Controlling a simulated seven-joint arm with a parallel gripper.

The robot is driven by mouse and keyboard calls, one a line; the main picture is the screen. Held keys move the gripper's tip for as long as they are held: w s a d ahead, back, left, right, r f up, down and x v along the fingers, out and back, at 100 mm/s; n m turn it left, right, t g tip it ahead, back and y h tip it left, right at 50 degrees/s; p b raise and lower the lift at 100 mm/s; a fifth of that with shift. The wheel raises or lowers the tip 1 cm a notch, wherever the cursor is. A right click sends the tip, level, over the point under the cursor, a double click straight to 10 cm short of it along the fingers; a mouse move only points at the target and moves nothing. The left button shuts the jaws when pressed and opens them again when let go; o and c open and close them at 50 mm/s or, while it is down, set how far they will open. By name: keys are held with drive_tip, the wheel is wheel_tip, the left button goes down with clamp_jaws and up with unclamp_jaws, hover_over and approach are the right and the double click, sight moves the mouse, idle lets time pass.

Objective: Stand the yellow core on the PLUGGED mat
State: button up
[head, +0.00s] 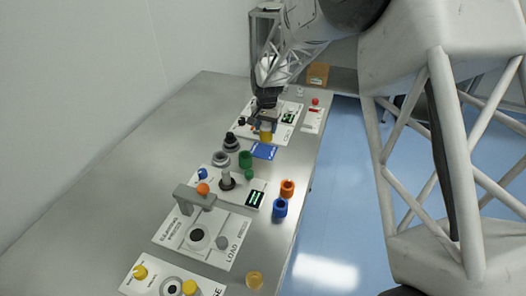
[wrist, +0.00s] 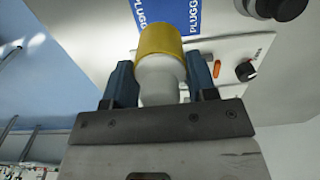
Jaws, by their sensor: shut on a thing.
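The yellow core (head: 265,136) is in my gripper (head: 266,121), just behind the blue mat (head: 264,152). In the wrist view the core (wrist: 160,42) is a yellow cylinder with a white part below it, between the two dark fingers of my gripper (wrist: 163,82), which are shut on it. The mat (wrist: 186,14) shows past the core's yellow end, with white lettering, partly hidden, that reads "PLUGG". I cannot tell how high above the surface the core is.
A green core (head: 245,159), a grey ring (head: 221,158) and a dark knobbed part (head: 231,142) stand left of the mat. Orange (head: 287,187) and blue (head: 280,207) cores stand near the bench's right edge. A white panel with a black knob (wrist: 246,71) is close to my fingers.

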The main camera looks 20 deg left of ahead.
sight(263, 132)
drive_tip(key=s+d+f, duration=0.1)
drive_tip(key=s+d, duration=0.6)
drive_tip(key=s, duration=0.7)
drive_tip(key=shift+d, duration=0.2)
drive_tip(key=shift+w+f, duration=0.1)
drive_tip(key=shift+w, duration=0.1)
drive_tip(key=w+a, duration=0.2)
drive_tip(key=w, duration=0.2)
drive_tip(key=w+a+f, duration=0.1)
drive_tip(key=w+a, duration=0.2)
drive_tip(key=w, duration=0.2)
drive_tip(key=w+a, duration=0.3)
drive_tip(key=w, duration=0.1)
drive_tip(key=shift+w+a+f, duration=0.2)
drive_tip(key=shift+a+f, duration=0.05)
drive_tip(key=shift+f, duration=0.1)
drive_tip(key=shift+f, duration=1.65)
drive_tip(key=shift+f, duration=0.15)
drive_tip(key=o, duration=0.9)
drive_tip(key=shift+c, duration=0.2)
wheel_tip(263, 132, up, 12)
drive_tip(key=shift+r, duration=0.15)
